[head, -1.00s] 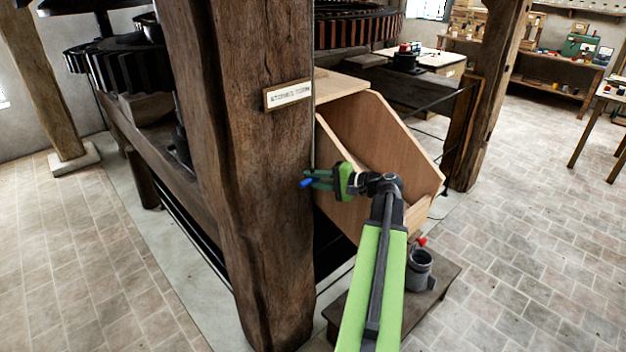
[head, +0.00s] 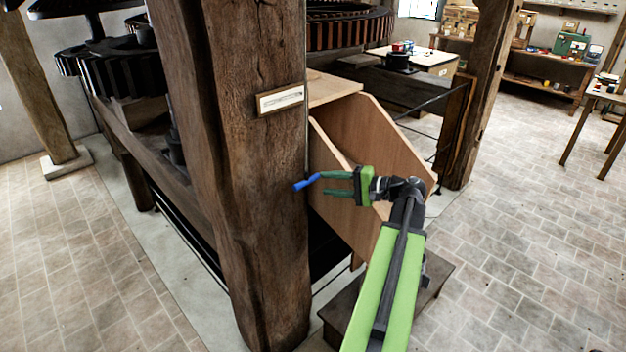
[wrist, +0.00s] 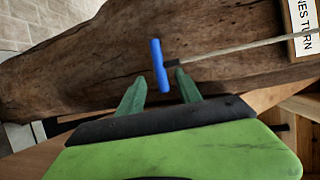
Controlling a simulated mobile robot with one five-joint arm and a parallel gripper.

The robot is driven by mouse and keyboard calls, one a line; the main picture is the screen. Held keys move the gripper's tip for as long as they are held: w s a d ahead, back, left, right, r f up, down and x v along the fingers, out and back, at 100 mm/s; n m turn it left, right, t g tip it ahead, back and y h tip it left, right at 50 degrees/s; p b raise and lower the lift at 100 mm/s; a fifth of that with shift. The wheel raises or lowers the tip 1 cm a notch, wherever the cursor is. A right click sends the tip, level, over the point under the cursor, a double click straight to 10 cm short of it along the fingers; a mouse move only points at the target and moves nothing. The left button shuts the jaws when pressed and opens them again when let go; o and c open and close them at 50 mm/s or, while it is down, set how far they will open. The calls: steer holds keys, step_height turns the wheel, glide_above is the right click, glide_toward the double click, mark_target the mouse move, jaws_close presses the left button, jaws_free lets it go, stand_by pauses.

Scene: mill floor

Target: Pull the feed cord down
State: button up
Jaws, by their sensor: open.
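The feed cord's blue handle (head: 306,182) is in front of the wooden post, tilted, just past my gripper's fingertips. In the wrist view the blue handle (wrist: 160,66) lies across the space ahead of and between the green fingers. The pale cord (wrist: 245,46) runs from near it to the right, along the post. My gripper (head: 322,183) is open, its two fingers pointing left toward the post. I cannot tell whether a finger touches the handle.
The thick wooden post (head: 255,200) stands close behind the handle and bears a small sign plate (head: 281,98). An open wooden hopper (head: 375,130) is right beside and behind my gripper. Tiled floor lies free at left and right.

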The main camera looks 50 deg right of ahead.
steer(key=p+v, duration=0.1)
steer(key=v, duration=0.8)
steer(key=shift+s, duration=0.15)
steer(key=w+a+f+n+g+y, duration=0.1)
steer(key=w+a+f+n+g, duration=0.2)
steer(key=w+a, duration=0.45)
steer(key=w+a+f+n+g, duration=0.1)
steer(key=w+a+f+g, duration=0.3)
steer(key=a, duration=0.6)
steer(key=w+a+f+n+g+y, duration=0.1)
steer(key=w+a+f+n+g, duration=0.15)
steer(key=w+a+f, duration=0.45)
steer(key=a+f+n+g+h, duration=0.2)
steer(key=a+n+h, duration=0.1)
steer(key=a, duration=1)
steer(key=a+f+n+g+h, duration=0.3)
steer(key=a+n+h, duration=0.1)
steer(key=a, duration=1)
steer(key=shift+a+f+n+g, duration=0.2)
steer(key=shift+n+g, duration=0.15)
steer(key=shift+n, duration=0.5)
